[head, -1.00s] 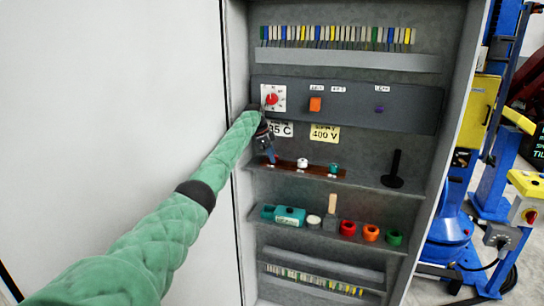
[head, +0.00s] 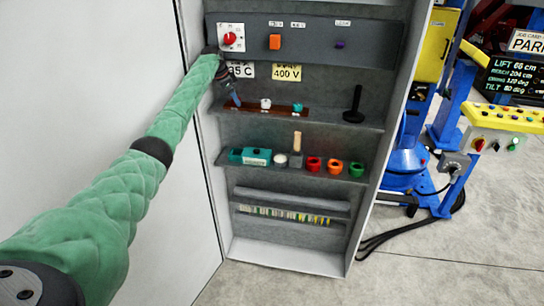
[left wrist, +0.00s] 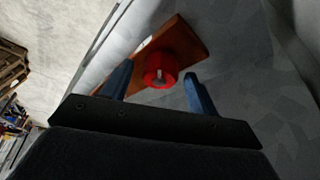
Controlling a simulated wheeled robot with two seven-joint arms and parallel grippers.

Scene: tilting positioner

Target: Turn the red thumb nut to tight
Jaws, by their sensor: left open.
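The red thumb nut (left wrist: 160,78) shows in the left wrist view, on a reddish-brown wooden board (left wrist: 190,42). A pale mark is on its face. My left gripper (left wrist: 158,72) is open, with one blue finger on each side of the nut. Gaps show between the fingers and the nut. In the head view my left gripper (head: 235,99) is at the left end of the board (head: 283,109) on the cabinet shelf, and it hides the red nut there. My right gripper is not in view.
A white nut (head: 266,103) and a teal nut (head: 298,107) stand along the same board. A black post (head: 355,105) stands at the shelf's right. Above is a dark panel with a red knob (head: 230,38). The lower shelf holds several coloured rings and a teal block (head: 250,156).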

